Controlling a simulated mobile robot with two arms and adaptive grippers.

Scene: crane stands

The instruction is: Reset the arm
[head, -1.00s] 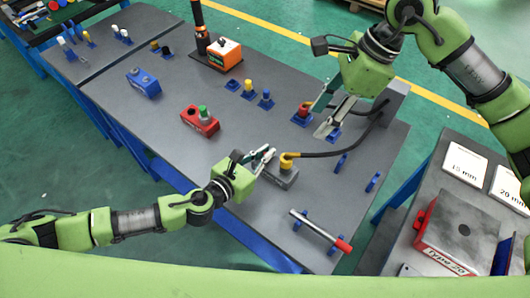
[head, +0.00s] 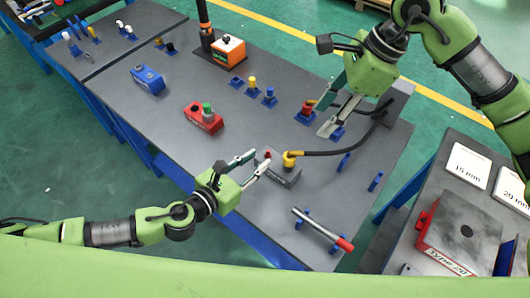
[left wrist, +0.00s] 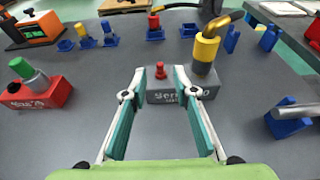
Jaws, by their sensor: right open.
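The grey block (head: 287,178) lies on the dark table. It carries a small red pin (left wrist: 161,71) and a yellow plug (head: 291,159) with a black cable. My left gripper (head: 259,161) is open and empty, with its fingertips just to the left of the block in the head view. In the left wrist view its spread fingers (left wrist: 159,92) point at the block, with the red pin between the tips. My right gripper (head: 320,117) is open, pointing down beside a red piece in a blue holder (head: 305,115) near the far right of the table.
A red block (head: 203,121) with a green knob, a blue block (head: 147,80) and an orange box (head: 228,52) stand on the table. A red-handled rod (head: 322,228) rests on blue supports at the front. A second table at right holds a "Type 20" box (head: 466,231).

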